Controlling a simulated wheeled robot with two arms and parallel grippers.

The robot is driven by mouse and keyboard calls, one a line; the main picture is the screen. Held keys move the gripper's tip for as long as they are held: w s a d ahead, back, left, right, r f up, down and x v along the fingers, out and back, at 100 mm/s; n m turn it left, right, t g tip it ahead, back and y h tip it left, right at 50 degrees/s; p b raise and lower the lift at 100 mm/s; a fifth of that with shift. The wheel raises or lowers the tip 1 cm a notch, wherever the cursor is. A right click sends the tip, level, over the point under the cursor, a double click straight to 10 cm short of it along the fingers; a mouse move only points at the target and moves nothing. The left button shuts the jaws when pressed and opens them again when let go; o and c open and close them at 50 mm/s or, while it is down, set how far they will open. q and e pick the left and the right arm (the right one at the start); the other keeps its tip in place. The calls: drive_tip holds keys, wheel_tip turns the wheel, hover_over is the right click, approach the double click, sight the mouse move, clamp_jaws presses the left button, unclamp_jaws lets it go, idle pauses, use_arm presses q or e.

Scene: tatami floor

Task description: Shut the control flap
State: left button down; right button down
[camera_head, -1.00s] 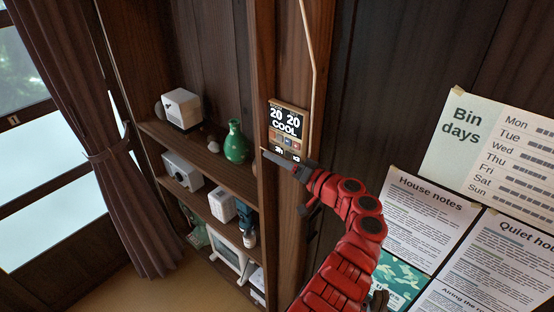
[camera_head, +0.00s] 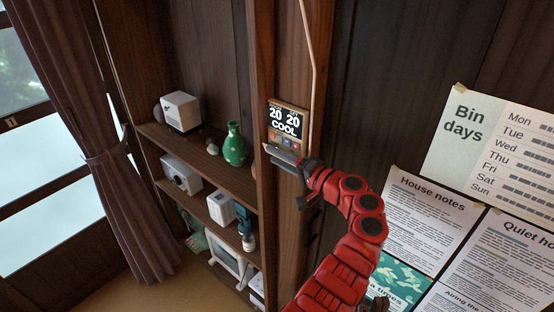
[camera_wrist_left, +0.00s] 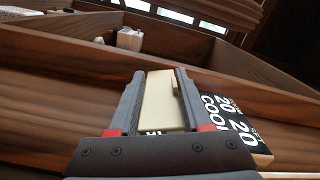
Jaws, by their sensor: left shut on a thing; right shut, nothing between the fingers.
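The wall controller (camera_head: 287,122) hangs on the wooden post, its dark screen reading 20 20 COOL, with a row of small buttons under it. Its pale control flap (camera_wrist_left: 160,100) sits between the two fingers of my left gripper (camera_wrist_left: 155,85) in the left wrist view. In the head view my left gripper (camera_head: 285,158) is at the controller's lower edge, shut on the flap and hiding most of it. The flap stands out from the controller, open; its exact angle is unclear. The dark tip of my right gripper (camera_head: 376,304) shows low in the head view, away from the controller.
A shelf unit (camera_head: 205,148) with a green vase (camera_head: 235,145) and several white devices stands left of the post. A thin conduit (camera_head: 312,80) runs down to the controller. Paper notices (camera_head: 420,220) cover the wall at the right. A curtain (camera_head: 110,150) hangs at the left.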

use_arm(q)
drive_tip(key=shift+w+d+r+m, duration=0.15)
drive_tip(key=shift+m, duration=0.95)
drive_tip(key=shift+c, duration=1.7)
unclamp_jaws()
